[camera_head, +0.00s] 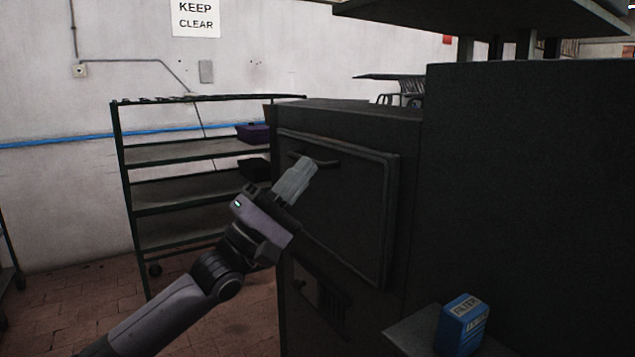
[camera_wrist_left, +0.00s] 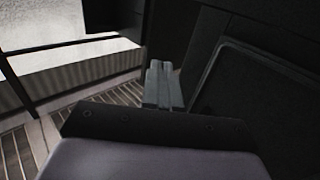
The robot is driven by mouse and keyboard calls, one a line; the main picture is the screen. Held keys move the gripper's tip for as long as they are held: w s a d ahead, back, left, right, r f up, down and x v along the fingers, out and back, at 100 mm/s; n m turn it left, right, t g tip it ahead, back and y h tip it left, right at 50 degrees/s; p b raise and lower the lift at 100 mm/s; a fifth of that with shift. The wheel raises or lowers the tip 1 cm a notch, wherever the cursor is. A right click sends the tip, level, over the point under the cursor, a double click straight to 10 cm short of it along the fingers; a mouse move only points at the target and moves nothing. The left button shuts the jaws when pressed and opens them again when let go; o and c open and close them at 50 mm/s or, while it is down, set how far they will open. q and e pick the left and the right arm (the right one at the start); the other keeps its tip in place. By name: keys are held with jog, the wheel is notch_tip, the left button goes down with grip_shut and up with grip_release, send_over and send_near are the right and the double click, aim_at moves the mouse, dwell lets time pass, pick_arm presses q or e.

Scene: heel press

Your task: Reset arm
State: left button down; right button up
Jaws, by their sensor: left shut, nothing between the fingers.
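My left arm comes in from the lower left in the head view. Its left gripper (camera_head: 301,173) is shut and empty, in front of the upper door (camera_head: 340,215) of a dark machine. The door has a dark handle (camera_head: 312,159) near its top, close to the gripper tip in the picture. I cannot tell whether the fingers touch the door. In the left wrist view the shut fingers (camera_wrist_left: 160,82) point ahead, with the dark door panel (camera_wrist_left: 250,95) to their right. My right gripper does not show in either view.
A shelf rack (camera_head: 180,152) on wheels stands behind the arm at the left, with a purple box (camera_head: 253,133) on it. A blue box (camera_head: 462,325) sits on a grey ledge (camera_head: 410,332) at the lower right. Brick floor is open at the lower left.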

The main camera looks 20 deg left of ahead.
pick_arm(q)
jog(key=s+d+f+m+g+y, duration=0.15)
jog(key=s+f+y, duration=0.3)
jog(key=f, duration=1.15)
jog(key=s+d+f+m+g+y, duration=0.1)
jog(key=s+f+m+g+y, duration=0.3)
jog(key=f, duration=1.1)
jog(key=s+a+f+m+g+y, duration=0.2)
jog(key=s+f+m+y, duration=0.1)
jog(key=s+f, duration=0.6)
jog(key=s+a+f+m+g+y+p, duration=0.1)
jog(key=s+a+f+m+g+y, duration=0.1)
jog(key=s+f, duration=0.8)
jog(key=shift+f+m+y, duration=0.4)
jog(key=shift+m+y, duration=0.25)
jog(key=shift+m, duration=0.2)
